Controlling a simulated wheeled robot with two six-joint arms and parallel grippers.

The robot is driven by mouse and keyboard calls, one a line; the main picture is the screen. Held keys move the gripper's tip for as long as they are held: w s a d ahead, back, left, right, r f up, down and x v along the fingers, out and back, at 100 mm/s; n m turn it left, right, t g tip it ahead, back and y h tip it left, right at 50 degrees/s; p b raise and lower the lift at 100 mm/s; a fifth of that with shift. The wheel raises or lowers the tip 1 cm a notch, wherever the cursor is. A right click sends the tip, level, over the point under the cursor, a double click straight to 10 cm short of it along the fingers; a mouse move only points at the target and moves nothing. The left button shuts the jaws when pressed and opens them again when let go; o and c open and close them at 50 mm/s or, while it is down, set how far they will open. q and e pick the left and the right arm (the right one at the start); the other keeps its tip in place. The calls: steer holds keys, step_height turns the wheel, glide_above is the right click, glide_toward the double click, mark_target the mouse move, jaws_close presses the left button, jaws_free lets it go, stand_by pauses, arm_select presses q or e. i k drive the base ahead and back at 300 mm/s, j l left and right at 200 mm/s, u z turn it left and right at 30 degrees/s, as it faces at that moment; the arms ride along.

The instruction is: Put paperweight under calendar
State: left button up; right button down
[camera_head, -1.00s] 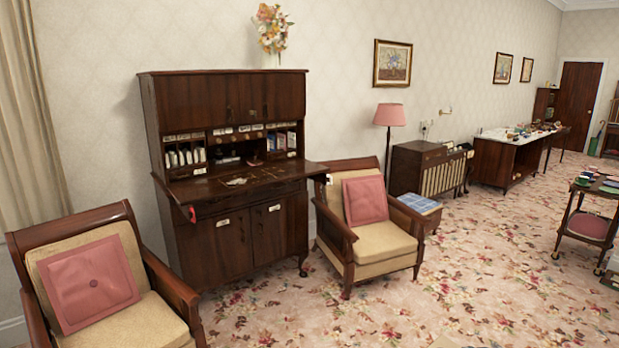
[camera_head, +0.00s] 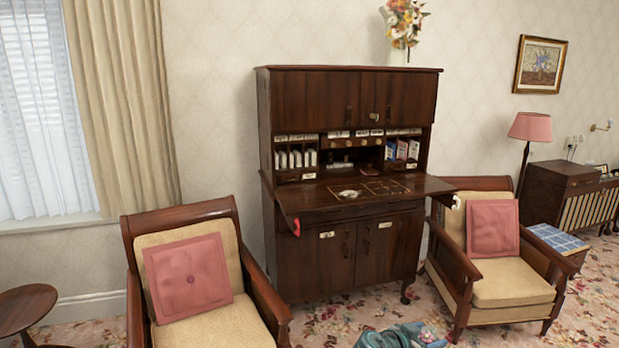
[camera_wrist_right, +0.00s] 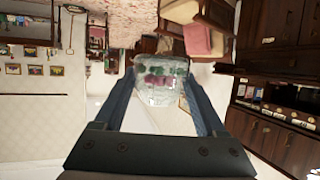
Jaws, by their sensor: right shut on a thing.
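My right gripper (camera_wrist_right: 155,92) is shut on a clear glass paperweight (camera_wrist_right: 158,82) with dark red and green shapes inside, held between its two fingers in the right wrist view. I cannot make out a calendar for certain in either view. My left gripper is not in view.
A dark wooden bureau (camera_head: 350,255) stands against the wall, its desk flap (camera_head: 330,205) folded down with small items on it. Cushioned armchairs flank it, one left (camera_head: 200,290) and one right (camera_head: 497,270). A small round table (camera_head: 25,305) stands at the far left.

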mark_target(335, 179)
steer(key=i+u, duration=0.1)
steer(key=i, duration=0.65)
steer(key=i+l+u, duration=0.15)
steer(key=u, duration=0.15)
steer(key=i+l+u, duration=0.45)
steer(key=l+u, duration=0.7)
steer(key=l, duration=0.2)
